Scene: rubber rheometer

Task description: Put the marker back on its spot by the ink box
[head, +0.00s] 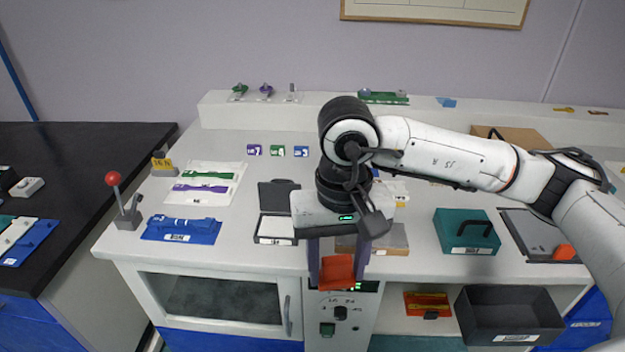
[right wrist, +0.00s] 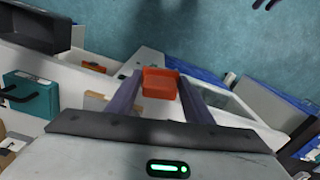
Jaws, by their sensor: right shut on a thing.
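My right gripper (head: 338,262) hangs over the front edge of the bench, pointing down. It is shut on an orange-red block (head: 337,273), which may be the marker. The block also shows between the fingertips in the right wrist view (right wrist: 160,84). An open flat black box (head: 276,228), with its dark lid raised behind it, lies on the bench to the left of the gripper. It may be the ink box; its label is too small to read. No marked spot beside it can be made out. My left gripper is not in view.
A blue tray (head: 181,229) and red-knobbed lever (head: 114,180) stand at left. A teal case (head: 466,231) and dark tray (head: 524,236) lie at right. A dark bin (head: 510,315) sits on the lower shelf. The bench left of the black box has some clear room.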

